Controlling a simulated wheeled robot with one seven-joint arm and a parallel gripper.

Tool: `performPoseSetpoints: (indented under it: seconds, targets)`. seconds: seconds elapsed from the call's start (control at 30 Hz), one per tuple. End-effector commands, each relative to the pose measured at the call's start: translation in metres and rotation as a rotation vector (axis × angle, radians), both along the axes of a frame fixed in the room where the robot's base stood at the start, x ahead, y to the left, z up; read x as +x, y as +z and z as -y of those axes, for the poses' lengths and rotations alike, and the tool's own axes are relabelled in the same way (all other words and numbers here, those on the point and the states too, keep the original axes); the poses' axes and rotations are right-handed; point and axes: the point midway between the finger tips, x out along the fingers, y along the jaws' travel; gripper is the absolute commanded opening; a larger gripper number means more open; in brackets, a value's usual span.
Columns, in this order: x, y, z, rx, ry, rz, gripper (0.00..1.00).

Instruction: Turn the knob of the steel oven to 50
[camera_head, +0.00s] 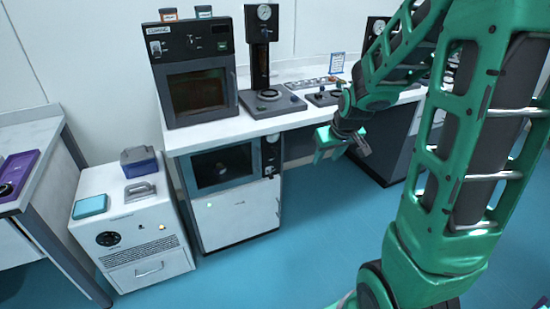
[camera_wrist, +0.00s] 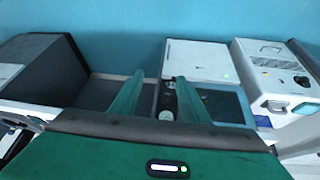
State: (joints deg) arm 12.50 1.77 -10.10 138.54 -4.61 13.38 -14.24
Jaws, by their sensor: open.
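The steel oven appears to be the pale-bodied unit under the bench, with a dark glass window (camera_head: 222,166) and a white lower door. A narrow dark control panel at its right edge carries a round gauge (camera_head: 271,139) and a small knob (camera_head: 268,170) below it. The knob's setting is too small to read. My gripper (camera_head: 345,148) is open and empty, in the air to the right of this panel and apart from it. In the wrist view, inverted, its green fingers (camera_wrist: 160,79) spread in front of the dark panel (camera_wrist: 169,101) and the oven window (camera_wrist: 222,106).
A black oven (camera_head: 198,92) and a gauge stand (camera_head: 262,60) are on the white bench (camera_head: 215,133) above. A white cabinet (camera_head: 135,228) with loose items on top stands to the left. The blue floor (camera_head: 300,235) in front is clear.

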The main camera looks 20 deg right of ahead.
Motion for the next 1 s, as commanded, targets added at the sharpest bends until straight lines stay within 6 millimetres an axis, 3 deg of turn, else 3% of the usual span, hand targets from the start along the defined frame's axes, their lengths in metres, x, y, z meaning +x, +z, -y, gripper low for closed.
performPoseSetpoints:
  seconds: [0.2,0.5,0.7,1.0]
  targets:
    - [0.084,-0.040,-0.006,-0.040,0.120,0.154,0.42]
    - [0.174,-0.096,-0.019,-0.085,0.220,0.385,0.42]
    - [0.215,-0.135,-0.025,-0.118,0.240,0.537,0.42]
    - [0.240,-0.173,-0.026,-0.168,0.213,0.692,0.42]
